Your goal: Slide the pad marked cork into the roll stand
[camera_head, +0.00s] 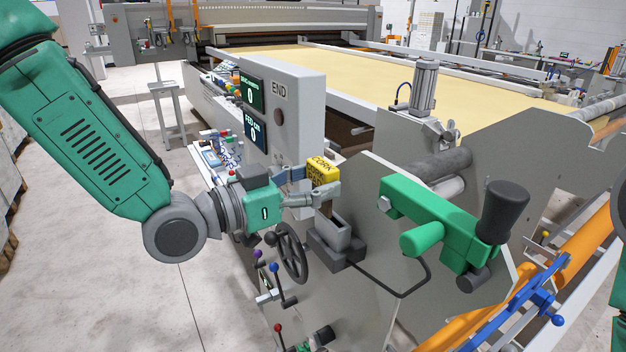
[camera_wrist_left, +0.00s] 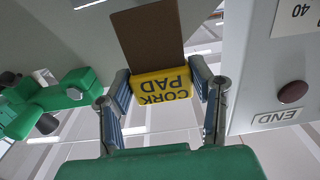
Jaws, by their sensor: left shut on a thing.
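The cork pad has a yellow grip block (camera_head: 323,170) lettered CORK PAD and a flat brown plate. In the left wrist view, the yellow block (camera_wrist_left: 160,88) is between my fingers and the brown plate (camera_wrist_left: 148,38) extends away from them. My left gripper (camera_head: 314,183) is shut on the yellow block. In the head view the brown plate points down above a grey open-topped holder (camera_head: 334,238) on the roll stand's grey side plate (camera_head: 365,180). I cannot tell whether the plate's lower end is inside the holder. My right gripper is out of view.
A grey control box (camera_head: 300,105) marked END stands close behind my left gripper. A green crank with a black knob (camera_head: 503,210) is to the right of the holder. A black handwheel (camera_head: 292,252) and small levers sit below my gripper.

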